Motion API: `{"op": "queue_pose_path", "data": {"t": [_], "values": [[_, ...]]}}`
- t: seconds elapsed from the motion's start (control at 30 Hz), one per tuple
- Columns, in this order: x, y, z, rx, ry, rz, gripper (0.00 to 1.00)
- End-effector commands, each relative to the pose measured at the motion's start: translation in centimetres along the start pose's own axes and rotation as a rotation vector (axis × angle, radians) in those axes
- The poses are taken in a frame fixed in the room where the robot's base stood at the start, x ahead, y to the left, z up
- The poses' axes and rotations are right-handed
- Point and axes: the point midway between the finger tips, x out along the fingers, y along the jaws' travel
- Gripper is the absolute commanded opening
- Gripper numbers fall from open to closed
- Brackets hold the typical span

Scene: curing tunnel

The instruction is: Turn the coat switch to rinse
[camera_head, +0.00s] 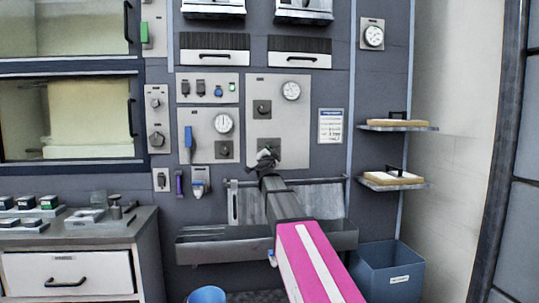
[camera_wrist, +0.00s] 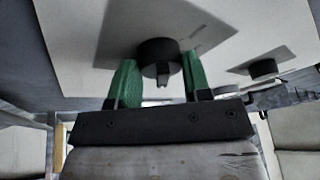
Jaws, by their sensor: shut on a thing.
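A dark round knob (camera_wrist: 158,52) with a small protruding grip sits on a pale panel in the wrist view. In the head view my gripper (camera_head: 265,156) is at the lower part of the right control panel (camera_head: 295,128) and hides most of the knob there. Another dark knob (camera_head: 262,108) and a round gauge (camera_head: 291,91) are higher on this panel. No label is readable, so I cannot tell which switch is coat.
A second dark knob (camera_wrist: 262,68) shows at right in the wrist view. A grey trough (camera_head: 210,248) lies below the panels. Two small shelves (camera_head: 375,128) are at right, above a blue bin (camera_head: 395,268). A drawer cabinet (camera_head: 120,235) stands at left.

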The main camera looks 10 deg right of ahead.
Motion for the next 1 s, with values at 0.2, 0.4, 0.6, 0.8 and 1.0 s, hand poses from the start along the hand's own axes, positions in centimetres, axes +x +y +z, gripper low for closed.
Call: {"op": "queue_pose_path", "data": {"t": [0.2,0.4,0.6,0.8,1.0], "values": [[0.02,-0.12,0.01,0.094,0.007,0.037,0.21],[0.01,-0.13,0.01,0.133,0.010,0.053,0.21],[0.01,-0.12,0.00,0.145,0.011,0.057,0.21],[0.00,-0.11,0.00,0.146,0.011,0.057,0.21],[0.00,-0.11,0.00,0.145,0.011,0.057,0.70]]}}
